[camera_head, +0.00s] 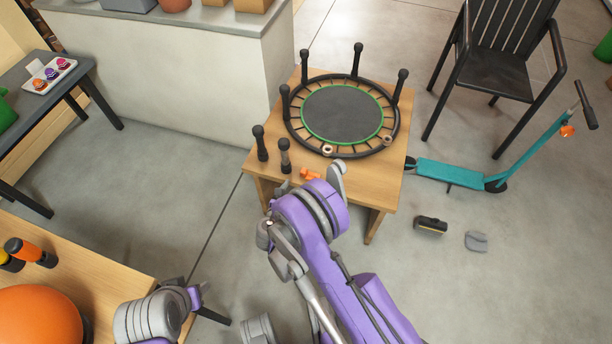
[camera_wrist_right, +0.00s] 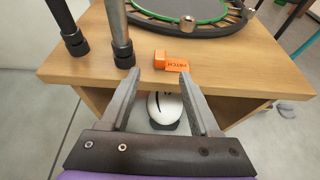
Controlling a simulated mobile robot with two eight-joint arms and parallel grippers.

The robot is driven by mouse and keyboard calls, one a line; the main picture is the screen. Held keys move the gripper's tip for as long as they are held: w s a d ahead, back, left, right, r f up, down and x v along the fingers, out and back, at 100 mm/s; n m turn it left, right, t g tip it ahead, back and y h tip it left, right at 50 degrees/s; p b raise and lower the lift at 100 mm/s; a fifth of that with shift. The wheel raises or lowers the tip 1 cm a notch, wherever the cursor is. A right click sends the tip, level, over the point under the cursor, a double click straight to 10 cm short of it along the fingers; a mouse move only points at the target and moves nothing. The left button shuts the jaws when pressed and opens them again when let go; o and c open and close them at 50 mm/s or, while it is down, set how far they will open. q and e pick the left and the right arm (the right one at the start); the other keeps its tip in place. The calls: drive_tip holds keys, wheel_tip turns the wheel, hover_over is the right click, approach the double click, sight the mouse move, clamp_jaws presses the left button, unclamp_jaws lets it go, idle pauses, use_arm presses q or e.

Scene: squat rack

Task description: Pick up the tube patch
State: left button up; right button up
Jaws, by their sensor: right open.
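My right gripper (camera_wrist_right: 159,76) is open and empty in the right wrist view. Its fingertips are at the table's front edge, just short of the tube patch and not around it. In the head view my right wrist hides the fingers. Part of my left arm shows at the bottom left, but its gripper fingers do not show.
A mini trampoline (camera_head: 342,112) stands behind the tube patch, and two dark upright grips (camera_head: 260,143) stand to its left. A white rounded object (camera_wrist_right: 165,107) sits below the tabletop. A teal scooter (camera_head: 452,173) and a dark chair (camera_head: 497,75) are at right.

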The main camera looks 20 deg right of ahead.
sight(303, 172)
drive_tip(key=b+x, duration=0.1)
drive_tip(key=x, duration=0.9)
drive_tip(key=shift+w+d+f, duration=0.15)
drive_tip(key=shift+w+d, duration=0.1)
clamp_jaws()
